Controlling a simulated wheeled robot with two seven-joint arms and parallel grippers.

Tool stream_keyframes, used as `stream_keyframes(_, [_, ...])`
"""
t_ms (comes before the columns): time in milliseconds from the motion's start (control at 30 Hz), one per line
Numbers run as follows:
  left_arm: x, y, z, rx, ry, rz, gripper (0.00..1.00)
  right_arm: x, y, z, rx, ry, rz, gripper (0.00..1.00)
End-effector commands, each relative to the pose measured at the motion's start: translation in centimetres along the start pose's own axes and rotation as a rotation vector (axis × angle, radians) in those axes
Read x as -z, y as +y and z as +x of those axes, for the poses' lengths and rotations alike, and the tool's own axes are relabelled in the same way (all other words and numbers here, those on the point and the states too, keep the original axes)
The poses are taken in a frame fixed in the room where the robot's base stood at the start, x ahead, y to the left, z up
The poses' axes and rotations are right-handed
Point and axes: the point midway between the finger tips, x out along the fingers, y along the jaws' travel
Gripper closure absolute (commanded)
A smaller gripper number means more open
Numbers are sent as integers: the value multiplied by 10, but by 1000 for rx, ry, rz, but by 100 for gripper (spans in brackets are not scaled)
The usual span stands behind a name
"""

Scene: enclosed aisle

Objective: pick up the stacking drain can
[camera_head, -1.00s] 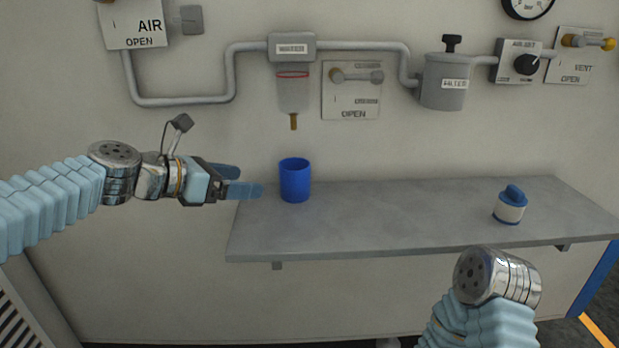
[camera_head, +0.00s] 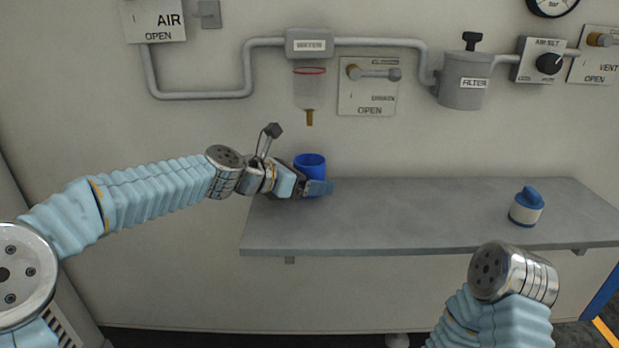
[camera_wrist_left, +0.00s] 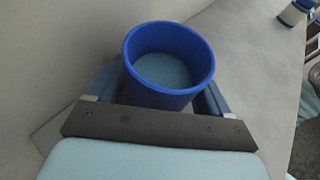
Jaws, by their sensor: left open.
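The blue can (camera_head: 311,163) stands upright on the left end of the grey shelf, below the water separator bowl. In the left wrist view its open top (camera_wrist_left: 168,62) shows, with a pale inside. My left gripper (camera_head: 319,187) is open, with one finger on each side of the can; in the left wrist view the fingers (camera_wrist_left: 160,98) flank it. I cannot tell whether they touch it. The near finger and palm hide the can's lower part in the head view. My right arm shows at the lower right, but its gripper is out of view.
The grey shelf (camera_head: 420,215) is clear between the can and a small white and blue container (camera_head: 526,207) at the right. Above hang the clear water bowl (camera_head: 309,90) with a brass drain, a drain valve plate (camera_head: 368,88) and a grey filter (camera_head: 465,80).

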Motion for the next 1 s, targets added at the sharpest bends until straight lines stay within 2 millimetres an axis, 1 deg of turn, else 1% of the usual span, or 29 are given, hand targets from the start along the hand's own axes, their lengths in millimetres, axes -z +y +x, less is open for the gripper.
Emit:
stream_keyframes(167, [0,0,1,-1,-1,1,20,0,0,0,0,0,0,100])
stream_keyframes(200, [0,0,1,-1,-1,1,22,0,0,0,0,0,0,100])
stream_keyframes(367, [0,0,0,-1,0,1,46,0,0,0,0,0,0,100])
stream_keyframes(400, [0,0,0,-1,0,1,53,0,0,0,0,0,0,100])
stream_keyframes(433, [0,0,0,-1,0,1,57,0,0,0,0,0,0,100])
stream_keyframes(467, [0,0,0,-1,-1,1,60,0,0,0,0,0,0,100])
stream_keyframes(500, [0,0,0,-1,-1,1,65,0,0,0,0,0,0,100])
stream_keyframes(767, [-4,0,-1,-2,-1,1,65,0,-1,-2,0,0,0,100])
stream_keyframes(867, [-13,0,-4,-2,-2,4,65,0,-2,-5,0,0,-1,100])
stream_keyframes(967, [-28,-1,-10,-1,-2,5,65,0,-4,-10,1,-1,-1,100])
stream_keyframes(1000, [-36,0,-14,-3,-3,6,65,0,-6,-13,1,-1,-2,100])
